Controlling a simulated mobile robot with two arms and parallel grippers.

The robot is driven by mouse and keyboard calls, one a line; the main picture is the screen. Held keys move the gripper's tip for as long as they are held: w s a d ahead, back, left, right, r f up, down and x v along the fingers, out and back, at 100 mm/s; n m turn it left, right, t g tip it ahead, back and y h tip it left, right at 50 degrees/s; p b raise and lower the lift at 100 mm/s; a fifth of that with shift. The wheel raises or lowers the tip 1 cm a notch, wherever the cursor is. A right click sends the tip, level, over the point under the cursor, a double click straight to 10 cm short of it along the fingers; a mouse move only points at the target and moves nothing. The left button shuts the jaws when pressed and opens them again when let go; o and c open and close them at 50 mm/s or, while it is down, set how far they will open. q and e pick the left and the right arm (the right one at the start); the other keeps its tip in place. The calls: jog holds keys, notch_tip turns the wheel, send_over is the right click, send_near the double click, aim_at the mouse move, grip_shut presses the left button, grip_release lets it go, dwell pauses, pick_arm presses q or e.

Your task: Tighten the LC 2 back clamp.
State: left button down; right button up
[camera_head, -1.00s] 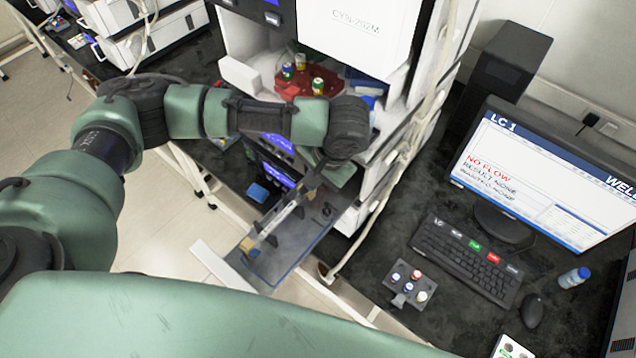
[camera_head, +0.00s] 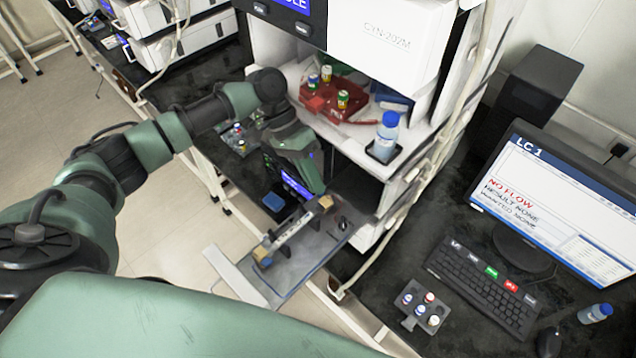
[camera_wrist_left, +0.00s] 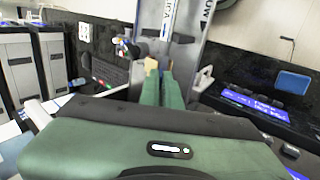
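A column (camera_head: 292,230) lies across an open grey tray (camera_head: 312,262) that sticks out from the instrument stack. A tan block (camera_head: 325,203) is at its far end and a blue and tan block (camera_head: 262,255) at its near end. A small black knob (camera_head: 343,223) stands beside the far end. My left gripper (camera_head: 318,192) points down at the far end; contact cannot be told. In the left wrist view its two green fingers (camera_wrist_left: 161,75) are close together, with tan pieces at their tips and the column (camera_wrist_left: 169,18) beyond. Which clamp is LC 2's cannot be read. My right gripper is out of view.
A bottle with a blue cap (camera_head: 388,135) and a red rack (camera_head: 330,103) stand on the shelf above. The monitor (camera_head: 550,205) reads LC 1, NO FLOW. The keyboard (camera_head: 485,290) and a small vial tray (camera_head: 420,312) lie on the black bench.

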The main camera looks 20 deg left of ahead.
pick_arm(q)
jog(key=shift+a+f+g+h+b, duration=0.3)
jog(key=shift+a+f+h+b, duration=0.25)
jog(key=shift+h, duration=0.45)
jog(key=shift+d, duration=0.1)
jog(key=c, duration=1.6)
grip_release()
jog(key=shift+w+r, duration=0.1)
jog(key=b+v, duration=0.3)
jog(key=v, duration=0.4)
jog(key=shift+w+a+r+b, duration=0.1)
jog(key=shift+a+r+b, duration=0.1)
jog(key=shift+a+b, duration=0.1)
